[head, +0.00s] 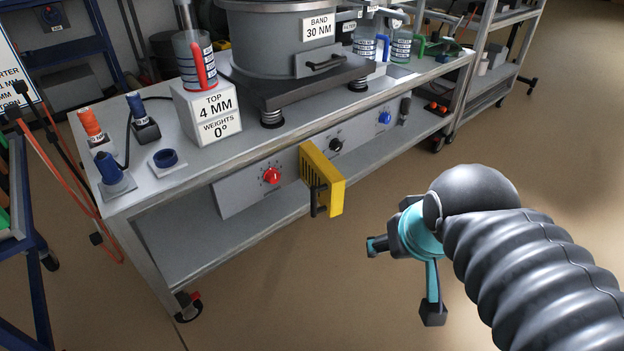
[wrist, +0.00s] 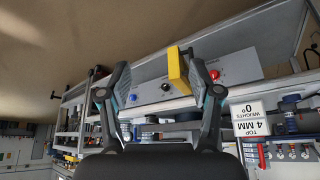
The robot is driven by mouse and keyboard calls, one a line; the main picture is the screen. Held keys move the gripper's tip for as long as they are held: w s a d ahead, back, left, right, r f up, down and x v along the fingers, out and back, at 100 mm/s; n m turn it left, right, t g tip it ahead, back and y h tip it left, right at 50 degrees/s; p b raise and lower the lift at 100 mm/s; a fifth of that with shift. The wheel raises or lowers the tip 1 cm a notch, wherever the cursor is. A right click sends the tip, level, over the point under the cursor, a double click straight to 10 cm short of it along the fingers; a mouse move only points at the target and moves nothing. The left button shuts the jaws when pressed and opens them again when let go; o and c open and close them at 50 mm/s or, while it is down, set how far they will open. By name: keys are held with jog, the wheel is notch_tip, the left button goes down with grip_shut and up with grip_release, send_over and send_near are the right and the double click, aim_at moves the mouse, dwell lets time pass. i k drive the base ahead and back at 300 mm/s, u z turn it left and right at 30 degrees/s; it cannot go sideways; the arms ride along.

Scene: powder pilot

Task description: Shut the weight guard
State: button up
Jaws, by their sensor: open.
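The weight guard appears to be the yellow panel (head: 322,180) on the front of the grey machine base. It stands swung out from the front face, with a dark handle (head: 317,198) on its side. The wrist view, which is upside down, shows the yellow panel (wrist: 178,70) near the right finger. My gripper (head: 405,280) is open and empty, to the right of and in front of the guard, apart from it. Its two spread fingers also show in the wrist view (wrist: 160,75).
A red knob (head: 271,175) is left of the guard; black (head: 336,145) and blue (head: 384,118) knobs are right of it. The bench (head: 150,196) carries a white block (head: 206,112) and a large drum (head: 270,40). The floor before the bench is clear.

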aim_at(326, 185)
jog(key=z, duration=0.1)
jog(key=k, duration=1)
jog(key=u, duration=0.7)
jog(key=i, duration=1.25)
jog(key=z, duration=0.6)
